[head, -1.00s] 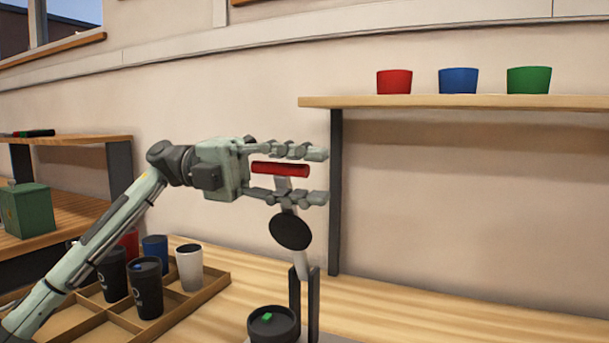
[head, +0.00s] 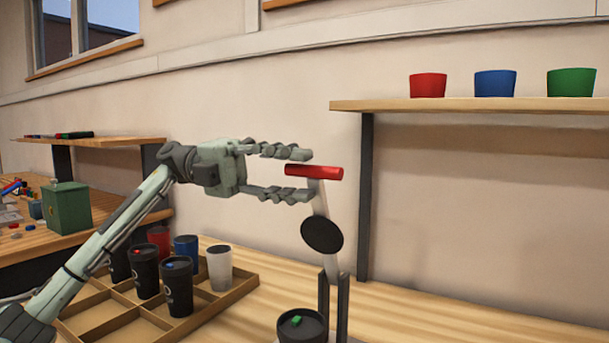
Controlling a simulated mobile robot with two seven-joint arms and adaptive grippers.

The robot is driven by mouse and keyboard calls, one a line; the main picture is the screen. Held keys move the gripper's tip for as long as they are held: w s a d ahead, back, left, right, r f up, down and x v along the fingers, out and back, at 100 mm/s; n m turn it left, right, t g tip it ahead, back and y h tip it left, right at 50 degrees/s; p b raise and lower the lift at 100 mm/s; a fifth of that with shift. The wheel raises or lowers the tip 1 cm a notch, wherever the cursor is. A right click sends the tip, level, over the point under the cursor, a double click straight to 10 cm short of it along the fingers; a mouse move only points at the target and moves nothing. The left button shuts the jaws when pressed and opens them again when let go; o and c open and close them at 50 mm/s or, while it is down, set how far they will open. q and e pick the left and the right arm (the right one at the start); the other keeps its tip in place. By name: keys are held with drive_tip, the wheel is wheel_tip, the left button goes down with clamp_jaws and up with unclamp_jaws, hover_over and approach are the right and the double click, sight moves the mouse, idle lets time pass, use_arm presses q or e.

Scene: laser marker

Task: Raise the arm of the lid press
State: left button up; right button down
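The lid press stands on the table, its arm (head: 322,203) raised nearly upright and tilted slightly. A red handle bar (head: 314,172) crosses the top of the arm, and a black round pad (head: 322,235) sits midway along it. Under it, at the press base, is a black cup with a dark lid bearing a green piece (head: 297,321). My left gripper (head: 299,173) is open, its fingers spread above and below the left end of the red handle, with no grip visible. My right gripper is not in view.
A wooden divided tray (head: 236,291) with several cups stands left of the press. A wall shelf (head: 470,105) with red, blue and green cups is at right. A green box (head: 67,207) sits at far left. The table right of the press is clear.

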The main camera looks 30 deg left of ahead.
use_arm(q)
drive_tip(key=shift+a, duration=1.1)
drive_tip(key=a, duration=1.2)
drive_tip(key=shift+w, duration=0.2)
